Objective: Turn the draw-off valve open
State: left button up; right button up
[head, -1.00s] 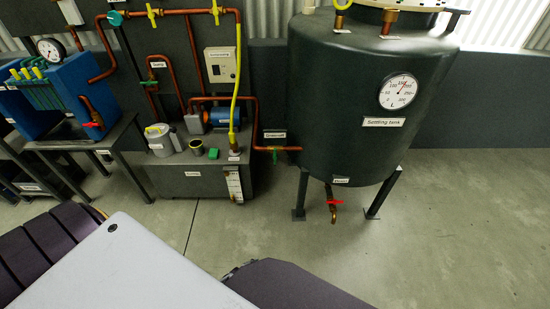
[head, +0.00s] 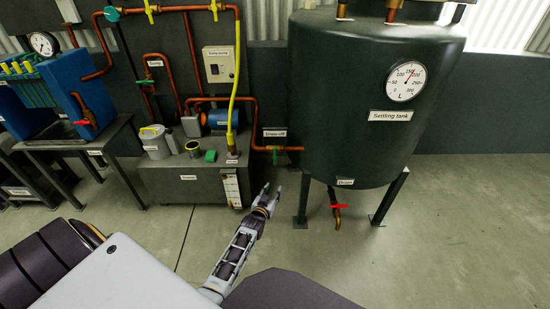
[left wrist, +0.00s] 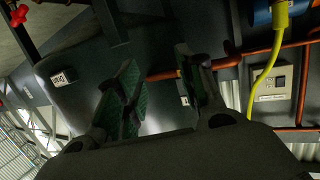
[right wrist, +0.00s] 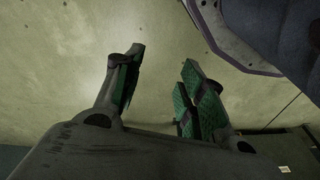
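The draw-off valve (head: 275,155) has a green handle on the copper pipe at the settling tank's (head: 340,90) left side, below the "Draw-off" label (head: 275,133). My left gripper (head: 271,189) shows below the valve in the head view, apart from it. In the left wrist view my left gripper (left wrist: 157,62) is open and empty, with the copper pipe (left wrist: 165,75) beyond its fingers. The green handle cannot be made out there; a finger may hide it. My right gripper (right wrist: 160,75) is open and empty over bare floor in the right wrist view.
A red-handled drain valve (head: 336,206) hangs under the tank between its legs (head: 390,197). Left of the draw-off pipe stands a dark box (head: 190,185) with a blue pump (head: 220,118) and a yellow pipe (head: 236,85). The floor (head: 460,230) at right is clear.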

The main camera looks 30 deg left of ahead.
pick_arm(q)
jog(key=w+a+r+n+t+y+b, duration=0.1)
jog(key=w+a+r+t+b, duration=0.1)
jog(key=r, duration=0.6)
jog(key=shift+w+a+r+y, duration=0.25)
jog(key=shift+a+y, duration=0.05)
jog(key=shift+a, duration=0.6)
pick_arm(e)
jog(key=r, duration=0.3)
jog(key=a+r, duration=0.1)
jog(key=r, duration=0.1)
jog(key=shift+w, duration=0.25)
pick_arm(q)
jog(key=shift+w, duration=0.1)
pick_arm(e)
jog(key=shift+w, duration=0.1)
